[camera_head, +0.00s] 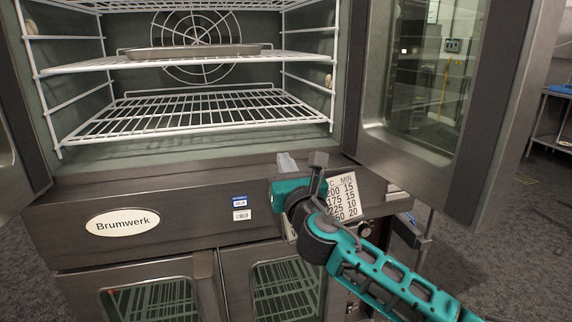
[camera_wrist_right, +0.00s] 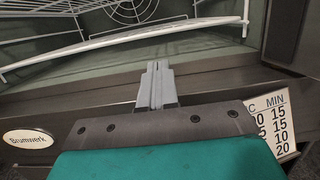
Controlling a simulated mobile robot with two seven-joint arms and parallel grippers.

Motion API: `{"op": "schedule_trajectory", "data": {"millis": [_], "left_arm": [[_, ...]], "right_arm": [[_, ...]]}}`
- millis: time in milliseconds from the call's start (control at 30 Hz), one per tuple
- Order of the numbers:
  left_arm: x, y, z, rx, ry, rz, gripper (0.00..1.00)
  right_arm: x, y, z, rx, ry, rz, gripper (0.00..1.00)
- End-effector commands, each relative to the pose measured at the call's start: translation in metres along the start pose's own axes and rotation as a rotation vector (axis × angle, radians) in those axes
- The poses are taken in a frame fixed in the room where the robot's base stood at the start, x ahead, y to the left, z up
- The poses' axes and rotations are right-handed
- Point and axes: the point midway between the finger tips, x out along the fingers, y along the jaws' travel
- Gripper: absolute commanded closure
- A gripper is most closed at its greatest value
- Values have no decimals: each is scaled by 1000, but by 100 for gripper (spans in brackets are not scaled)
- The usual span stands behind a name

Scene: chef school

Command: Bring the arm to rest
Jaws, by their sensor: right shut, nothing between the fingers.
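My right arm, teal and dark grey, reaches in from the lower right in the head view. Its right gripper (camera_head: 285,161) is in front of the oven's lower front panel, just below the open cavity. In the right wrist view the gripper's grey fingers (camera_wrist_right: 156,84) are together, with nothing between them, and point toward the oven. My left gripper is not in either view.
The oven (camera_head: 180,200) stands open, with white wire racks (camera_head: 190,115) and a metal tray (camera_head: 185,52) on one rack. Its open glass door (camera_head: 440,90) is at the right. A time card (camera_head: 343,196) is behind my wrist. Grey floor (camera_head: 510,230) is clear at right.

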Motion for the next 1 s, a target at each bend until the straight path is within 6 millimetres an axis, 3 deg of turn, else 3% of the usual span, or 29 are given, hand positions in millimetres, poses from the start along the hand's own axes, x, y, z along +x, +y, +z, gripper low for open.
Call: {"op": "schedule_trajectory", "data": {"millis": [167,267,367,567,700,833,1000], "left_arm": [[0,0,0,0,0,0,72],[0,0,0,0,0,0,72],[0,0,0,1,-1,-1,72],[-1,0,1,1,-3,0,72],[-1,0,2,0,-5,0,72],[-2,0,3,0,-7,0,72],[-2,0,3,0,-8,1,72]], "right_arm": [[-15,-3,-12,114,34,-28,100],[-38,-12,-36,349,98,-100,100],[-73,-26,-68,682,181,-229,100],[-163,-58,-132,1337,294,-597,100],[-238,-75,-168,1723,305,-919,100],[-313,-85,-190,2012,250,-1251,100],[-394,-90,-198,2233,113,-1630,100]]}}
